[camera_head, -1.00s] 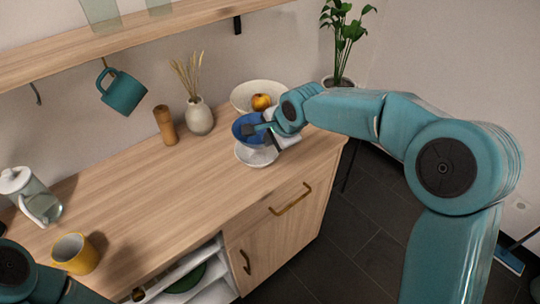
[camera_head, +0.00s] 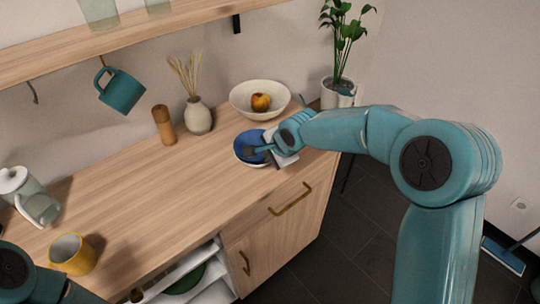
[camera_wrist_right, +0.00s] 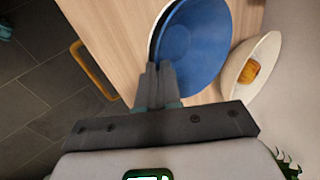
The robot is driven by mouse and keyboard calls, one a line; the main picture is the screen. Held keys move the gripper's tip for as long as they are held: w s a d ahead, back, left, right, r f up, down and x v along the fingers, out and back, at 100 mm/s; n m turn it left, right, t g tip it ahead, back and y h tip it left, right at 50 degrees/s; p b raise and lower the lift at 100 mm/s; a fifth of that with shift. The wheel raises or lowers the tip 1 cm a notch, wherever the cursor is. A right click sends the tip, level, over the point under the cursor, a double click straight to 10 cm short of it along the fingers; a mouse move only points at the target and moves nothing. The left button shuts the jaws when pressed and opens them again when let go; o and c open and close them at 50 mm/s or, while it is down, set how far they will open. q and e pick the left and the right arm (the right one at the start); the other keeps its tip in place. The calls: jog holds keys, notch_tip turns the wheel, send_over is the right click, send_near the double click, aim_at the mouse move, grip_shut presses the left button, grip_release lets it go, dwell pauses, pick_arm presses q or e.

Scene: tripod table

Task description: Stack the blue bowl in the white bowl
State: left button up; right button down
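The blue bowl (camera_head: 247,141) sits inside the small white bowl (camera_head: 240,160) on the counter; only part of the white rim shows around it. In the right wrist view the blue bowl (camera_wrist_right: 195,45) fills the upper middle, with a pale edge of the white bowl (camera_wrist_right: 156,30) along its left side. My right gripper (camera_head: 268,149) is at the near right rim of the blue bowl. Its fingers (camera_wrist_right: 160,72) are close together and look shut on that rim. My left gripper is not in view; only part of my left arm shows at lower left.
A larger cream bowl (camera_head: 245,102) with an apple (camera_head: 261,102) stands just behind. A vase (camera_head: 198,118), a wooden mill (camera_head: 164,125), a yellow mug (camera_head: 73,254) and a glass jug (camera_head: 37,204) are on the counter (camera_head: 150,190). Its middle is clear.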

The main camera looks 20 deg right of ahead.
jog(key=shift+f, duration=0.15)
jog(key=c, duration=1.3)
grip_release()
jog(key=shift+c, duration=0.2)
jog(key=shift+r, duration=0.25)
jog(key=shift+r+p, duration=0.45)
jog(key=shift+p, duration=0.4)
jog(key=b+v, duration=0.2)
jog(key=v, duration=0.9)
jog(key=shift+s+r, duration=0.15)
jog(key=shift+s, duration=0.15)
jog(key=shift+d, duration=0.1)
